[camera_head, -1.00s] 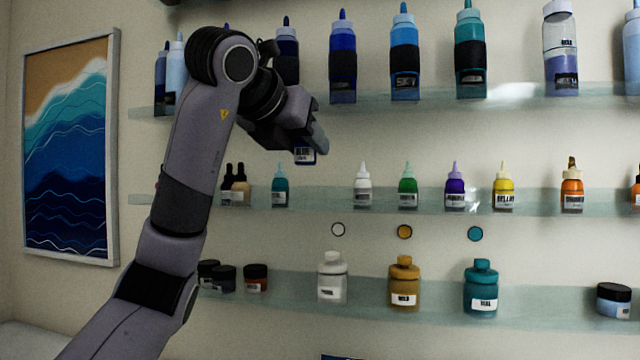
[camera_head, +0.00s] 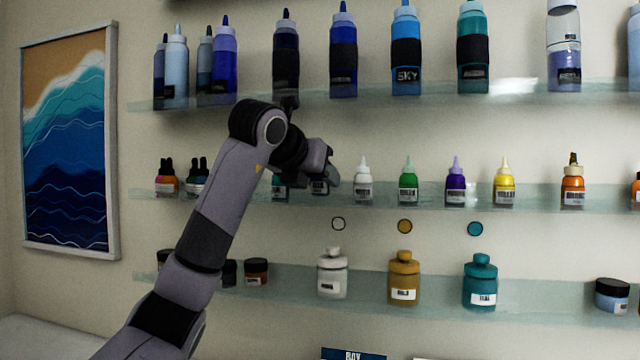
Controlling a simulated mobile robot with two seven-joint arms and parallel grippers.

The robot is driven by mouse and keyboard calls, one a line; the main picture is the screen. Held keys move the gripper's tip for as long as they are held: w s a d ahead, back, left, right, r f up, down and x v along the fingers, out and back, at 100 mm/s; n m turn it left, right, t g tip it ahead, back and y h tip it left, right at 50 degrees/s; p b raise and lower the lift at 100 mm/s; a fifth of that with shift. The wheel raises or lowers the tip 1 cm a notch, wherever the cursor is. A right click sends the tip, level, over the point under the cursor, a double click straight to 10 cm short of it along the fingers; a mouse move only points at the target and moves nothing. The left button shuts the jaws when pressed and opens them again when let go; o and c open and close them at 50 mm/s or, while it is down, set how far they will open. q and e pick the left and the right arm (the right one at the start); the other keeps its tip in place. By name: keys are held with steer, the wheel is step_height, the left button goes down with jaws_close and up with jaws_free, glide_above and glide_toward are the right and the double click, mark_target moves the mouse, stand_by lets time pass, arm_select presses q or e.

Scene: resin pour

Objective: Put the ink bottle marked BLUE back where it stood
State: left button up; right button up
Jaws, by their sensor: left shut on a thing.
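The ink bottle marked BLUE (camera_head: 319,188) is mostly hidden by my left gripper (camera_head: 323,174). Only its lower part with a pale label shows, and I cannot read the label now. The gripper is shut on it from above. The bottle is upright at the middle shelf (camera_head: 340,198), in the gap between a teal bottle (camera_head: 279,192) on the left and a white bottle (camera_head: 363,186) on the right. I cannot tell whether its base touches the shelf. My right gripper is not in view.
Green (camera_head: 408,184), purple (camera_head: 455,186) and yellow (camera_head: 504,186) bottles stand further right on the middle shelf. Larger bottles line the upper shelf (camera_head: 430,93). White, gold and teal jars (camera_head: 480,288) stand on the lower shelf.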

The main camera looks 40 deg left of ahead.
arm_select(q)
steer(key=shift+w+a+f, duration=0.1)
steer(key=shift+w+f, duration=0.05)
steer(key=shift+f, duration=0.2)
steer(key=shift+f, duration=0.15)
steer(key=o, duration=1)
steer(key=shift+o, duration=0.2)
steer(key=shift+r, duration=0.25)
steer(key=v, duration=1.2)
steer(key=shift+b, duration=0.35)
steer(key=shift+f, duration=0.1)
